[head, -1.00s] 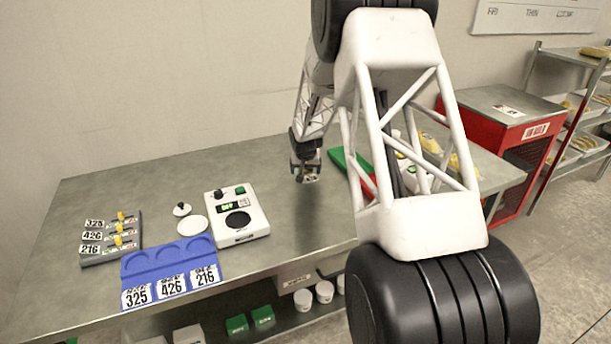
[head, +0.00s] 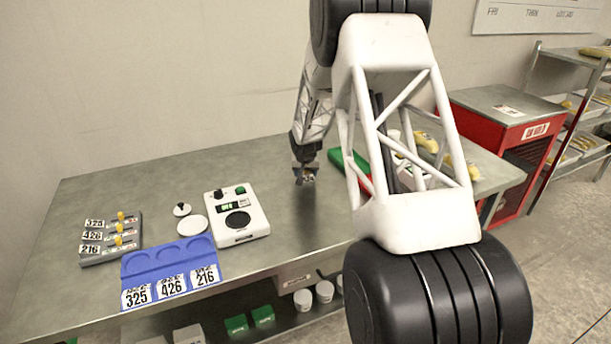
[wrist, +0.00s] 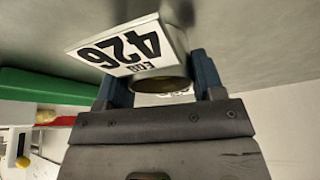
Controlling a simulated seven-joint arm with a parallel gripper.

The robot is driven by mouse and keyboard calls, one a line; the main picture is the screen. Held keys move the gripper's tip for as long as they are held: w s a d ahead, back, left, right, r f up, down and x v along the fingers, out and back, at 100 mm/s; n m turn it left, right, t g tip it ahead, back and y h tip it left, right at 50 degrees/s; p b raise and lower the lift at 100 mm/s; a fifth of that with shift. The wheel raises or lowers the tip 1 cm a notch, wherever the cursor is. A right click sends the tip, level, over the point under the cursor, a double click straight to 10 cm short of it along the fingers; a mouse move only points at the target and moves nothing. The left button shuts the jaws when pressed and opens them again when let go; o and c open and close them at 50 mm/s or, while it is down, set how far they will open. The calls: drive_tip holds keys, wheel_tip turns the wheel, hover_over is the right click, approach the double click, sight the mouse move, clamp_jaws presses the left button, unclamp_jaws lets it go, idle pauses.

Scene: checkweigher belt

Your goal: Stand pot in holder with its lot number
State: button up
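A pot with a white tag reading 426 (wrist: 122,48) is between the two blue-grey fingers of my gripper (wrist: 160,85) in the wrist view. The fingers appear shut on the pot. In the head view my gripper (head: 304,176) is low over the middle of the table, right of the white scale; the pot is small and mostly hidden there. The blue holder (head: 138,283) lies at the table's front left. It has three round recesses, which look empty, with front labels 325, 426 and 216 from left to right.
A white scale (head: 250,217) with a dark round plate stands right of the holder. A grey block (head: 100,258) with yellow knobs and the same numbers is at the left. A white disc (head: 192,224) and a small knobbed lid (head: 182,209) lie between. A green-edged tray (head: 340,160) is beyond my gripper.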

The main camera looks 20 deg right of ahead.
drive_tip(key=c, duration=0.6)
drive_tip(key=shift+o, duration=0.2)
drive_tip(key=shift+r, duration=0.1)
drive_tip(key=shift+r, duration=1.6)
drive_tip(key=s+a, duration=0.1)
drive_tip(key=s, duration=0.4)
drive_tip(key=s+a+r, duration=0.1)
drive_tip(key=s, duration=0.4)
drive_tip(key=s+a, duration=0.2)
drive_tip(key=s, duration=0.3)
drive_tip(key=shift+s+r, duration=0.2)
drive_tip(key=shift+r, duration=0.1)
